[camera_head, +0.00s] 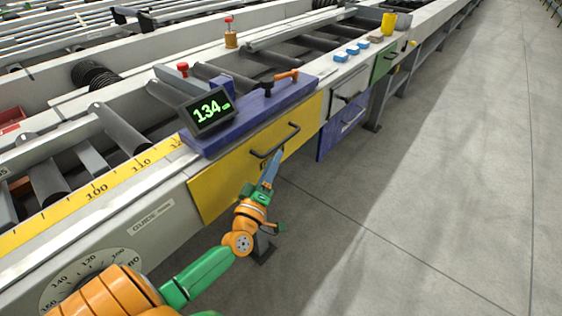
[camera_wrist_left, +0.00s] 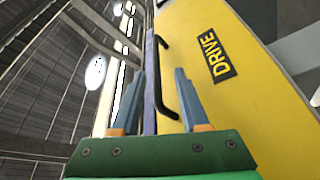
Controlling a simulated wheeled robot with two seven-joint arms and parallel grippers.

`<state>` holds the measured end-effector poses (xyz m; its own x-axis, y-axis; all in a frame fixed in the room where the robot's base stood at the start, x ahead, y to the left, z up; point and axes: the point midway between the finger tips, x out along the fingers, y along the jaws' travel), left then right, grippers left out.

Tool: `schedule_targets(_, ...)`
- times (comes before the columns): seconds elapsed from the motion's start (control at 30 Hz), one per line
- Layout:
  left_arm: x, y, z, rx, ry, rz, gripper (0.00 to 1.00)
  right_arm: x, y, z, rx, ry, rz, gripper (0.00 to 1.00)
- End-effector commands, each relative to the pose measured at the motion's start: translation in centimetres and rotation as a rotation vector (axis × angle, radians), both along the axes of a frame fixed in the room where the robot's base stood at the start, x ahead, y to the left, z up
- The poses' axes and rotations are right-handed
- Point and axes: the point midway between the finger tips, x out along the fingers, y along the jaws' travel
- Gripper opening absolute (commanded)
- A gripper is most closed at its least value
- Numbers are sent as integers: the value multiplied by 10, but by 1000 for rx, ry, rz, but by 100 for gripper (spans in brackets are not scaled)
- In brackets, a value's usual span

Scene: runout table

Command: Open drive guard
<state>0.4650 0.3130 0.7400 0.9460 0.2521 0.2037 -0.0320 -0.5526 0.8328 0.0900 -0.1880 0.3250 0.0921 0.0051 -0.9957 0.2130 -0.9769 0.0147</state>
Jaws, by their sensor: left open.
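The drive guard is a yellow panel (camera_head: 222,185) on the front of the runout table, with a black bar handle (camera_head: 276,141). In the left wrist view the yellow panel (camera_wrist_left: 258,100) carries a DRIVE label (camera_wrist_left: 214,56), and its black handle (camera_wrist_left: 168,85) stands out from it. The guard looks shut. My left gripper (camera_head: 276,158) is just below and in front of the handle. In the left wrist view its two blue fingers (camera_wrist_left: 158,98) are apart, with the handle's near end between or just beyond their tips; contact cannot be told. My right gripper is not in view.
A blue ledge above the guard carries a display reading 134 (camera_head: 210,110) and an orange-handled lever (camera_head: 282,78). To the right are a white drawer (camera_head: 347,92), a blue panel (camera_head: 342,128) and a green drawer (camera_head: 384,63). The concrete floor in front is clear.

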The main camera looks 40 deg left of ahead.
Motion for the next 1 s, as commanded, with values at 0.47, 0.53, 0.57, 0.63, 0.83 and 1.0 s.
schedule_targets(0.47,63,17,18,-6,-6,1,45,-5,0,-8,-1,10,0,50)
schedule_targets(0.53,63,17,18,-5,-4,1,45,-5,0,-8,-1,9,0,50)
schedule_targets(0.57,63,17,18,-5,-4,1,45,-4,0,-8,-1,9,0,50)
schedule_targets(0.63,63,17,18,-5,-4,1,42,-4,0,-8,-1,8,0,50)
schedule_targets(0.83,62,17,18,-5,-4,1,0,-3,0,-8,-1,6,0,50)
schedule_targets(1.0,62,17,18,-5,-4,1,0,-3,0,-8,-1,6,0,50)
